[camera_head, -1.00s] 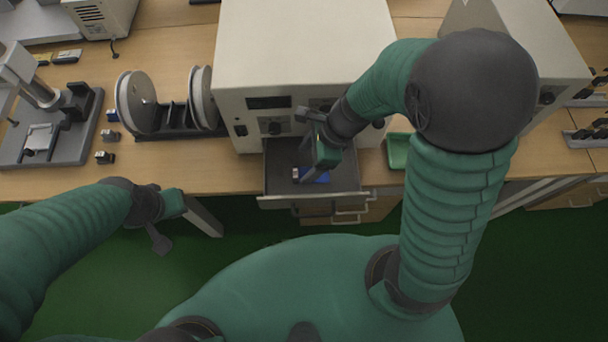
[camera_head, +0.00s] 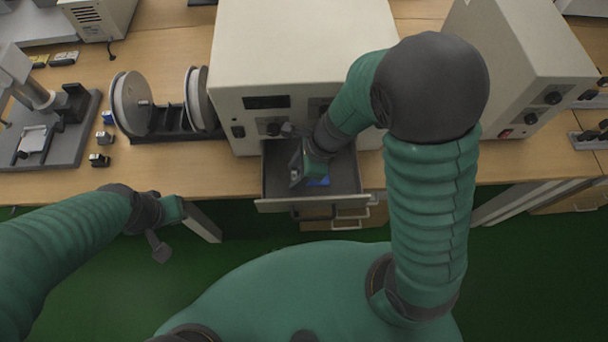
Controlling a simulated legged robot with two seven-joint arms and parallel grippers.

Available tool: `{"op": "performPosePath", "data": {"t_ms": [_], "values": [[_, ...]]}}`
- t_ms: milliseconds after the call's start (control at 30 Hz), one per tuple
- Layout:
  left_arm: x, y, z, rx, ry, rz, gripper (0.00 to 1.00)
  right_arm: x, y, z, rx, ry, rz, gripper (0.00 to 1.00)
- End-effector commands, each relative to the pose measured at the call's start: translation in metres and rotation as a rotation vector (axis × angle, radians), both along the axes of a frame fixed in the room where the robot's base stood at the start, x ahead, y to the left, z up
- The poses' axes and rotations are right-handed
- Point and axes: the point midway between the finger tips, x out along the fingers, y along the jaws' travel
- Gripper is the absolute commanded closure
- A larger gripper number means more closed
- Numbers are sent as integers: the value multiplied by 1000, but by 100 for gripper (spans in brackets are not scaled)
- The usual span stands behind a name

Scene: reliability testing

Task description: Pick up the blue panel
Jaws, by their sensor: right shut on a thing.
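The blue panel (camera_head: 319,182) shows as a small blue patch in the open grey drawer (camera_head: 345,178) under the large beige cabinet. My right gripper (camera_head: 298,178) reaches down into the drawer and is shut on the panel at its left side. The gripper and wrist hide part of the panel, and I cannot tell whether it is lifted off the drawer bottom. My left gripper (camera_head: 165,232) hangs empty in front of the table edge at the left, far from the drawer. Its finger gap is not clear.
The beige cabinet (camera_head: 290,45) stands right behind the drawer. A rack with grey reels (camera_head: 132,103) and a grey stand (camera_head: 50,135) are to the left. Another beige box (camera_head: 525,70) stands to the right. The tabletop left of the drawer is mostly clear.

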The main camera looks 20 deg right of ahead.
Motion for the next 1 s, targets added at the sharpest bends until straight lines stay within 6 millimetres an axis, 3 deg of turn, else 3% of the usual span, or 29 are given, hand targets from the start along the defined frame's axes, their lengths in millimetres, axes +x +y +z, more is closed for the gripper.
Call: {"op": "performPosePath", "data": {"t_ms": [33, 167, 367, 533, 667, 1000], "values": [[0, 0, 0, 0, 0, 0, 100, 0, 0, 0, 0, 0, 0, 79], [0, 0, 0, 0, 0, 0, 100, 0, 0, 0, 0, -1, 0, 94], [0, 0, 0, 0, 0, 0, 100, 0, 0, 1, 0, -1, 0, 94], [0, 0, 8, 0, 0, 0, 100, 0, 0, 13, 0, -2, 1, 94], [0, 0, 22, 0, 0, 0, 100, 1, 0, 38, 0, -5, 0, 94], [0, 0, 64, 0, 0, 0, 100, 1, 0, 123, 1, -5, 1, 94]]}}
